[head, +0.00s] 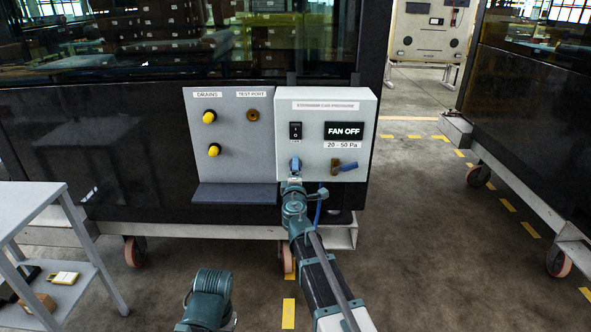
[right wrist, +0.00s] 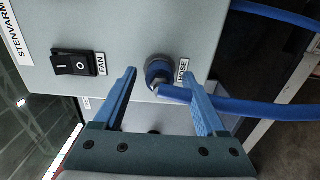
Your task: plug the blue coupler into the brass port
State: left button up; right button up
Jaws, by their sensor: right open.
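The blue coupler (right wrist: 157,70) sits on the control box at the label HOSE, with a blue hose (right wrist: 245,106) running off to the right. My right gripper (right wrist: 160,74) is open, with one finger on each side of the coupler and visible gaps to it. In the head view my right gripper (head: 295,167) is at the lower left of the box front and largely hides the coupler. The brass port (head: 252,115) is on the grey panel under the label TEST PORT, with nothing plugged in. Part of my left arm shows at the bottom, but its gripper fingers do not show.
Two yellow caps (head: 209,117) are under DRAINS. A shelf (head: 235,193) juts out below the panel. A grey trolley (head: 30,205) stands left.

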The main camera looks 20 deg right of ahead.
grip_shut()
jog(key=shift+s, duration=0.1)
dwell(0.4)
jog(key=shift+v, duration=2.9)
